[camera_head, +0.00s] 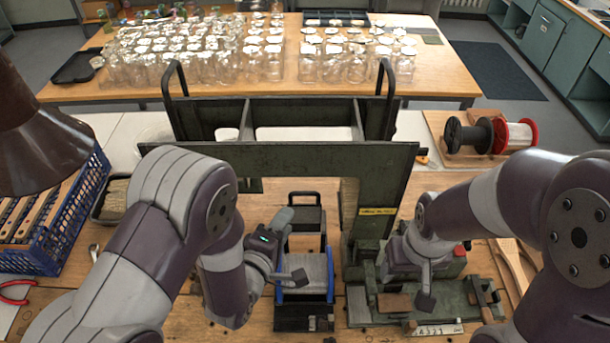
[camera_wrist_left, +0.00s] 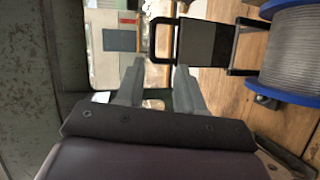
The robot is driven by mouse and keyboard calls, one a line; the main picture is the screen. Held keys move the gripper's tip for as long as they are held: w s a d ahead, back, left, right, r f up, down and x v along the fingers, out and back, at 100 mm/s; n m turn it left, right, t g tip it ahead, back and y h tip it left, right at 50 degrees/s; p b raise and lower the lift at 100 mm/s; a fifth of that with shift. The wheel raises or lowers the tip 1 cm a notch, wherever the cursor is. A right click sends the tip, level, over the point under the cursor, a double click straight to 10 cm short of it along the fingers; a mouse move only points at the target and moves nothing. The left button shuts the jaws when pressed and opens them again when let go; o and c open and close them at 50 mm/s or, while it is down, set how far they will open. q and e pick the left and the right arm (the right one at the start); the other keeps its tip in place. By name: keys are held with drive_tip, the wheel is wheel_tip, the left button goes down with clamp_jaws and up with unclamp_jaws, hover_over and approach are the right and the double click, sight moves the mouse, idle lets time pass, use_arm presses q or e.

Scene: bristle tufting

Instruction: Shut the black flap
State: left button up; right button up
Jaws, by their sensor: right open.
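The black flap (camera_head: 306,217) is a dark panel with a black bar handle, behind the wire spool in the head view. In the left wrist view the flap (camera_wrist_left: 203,42) and its handle lie beyond my fingertips. My left gripper (camera_head: 287,250) is open and empty, just left of the flap and spool. Its two fingers (camera_wrist_left: 158,82) show apart in the left wrist view, with no contact on the flap visible. My right gripper (camera_head: 407,284) is open over the green machine base at the right, well away from the flap.
A grey wire spool with blue flanges (camera_head: 306,272) stands in front of the flap; it also shows in the left wrist view (camera_wrist_left: 300,48). A dark green machine frame (camera_head: 330,160) spans behind. A blue crate (camera_head: 82,213) stands left, and spools (camera_head: 505,137) lie at the right.

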sight(302, 195)
use_arm(q)
drive_tip(key=shift+n+t, duration=0.3)
drive_tip(key=shift+n, duration=0.2)
drive_tip(key=p+x, duration=0.1)
drive_tip(key=x, duration=0.2)
drive_tip(key=p+x, duration=0.1)
drive_tip(key=x, duration=0.3)
drive_tip(key=r+p+x, duration=0.1)
drive_tip(key=x, duration=0.2)
drive_tip(key=shift+w+d+p, duration=0.3)
drive_tip(key=shift+w, duration=0.1)
drive_tip(key=shift+w+d+f, duration=0.15)
drive_tip(key=shift+w, duration=0.15)
drive_tip(key=shift+w+d+f, duration=0.15)
drive_tip(key=shift+w, duration=0.25)
use_arm(e)
drive_tip(key=shift+s+r, duration=0.2)
drive_tip(key=shift+r, duration=1.7)
use_arm(q)
drive_tip(key=shift+s, duration=0.1)
clamp_jaws()
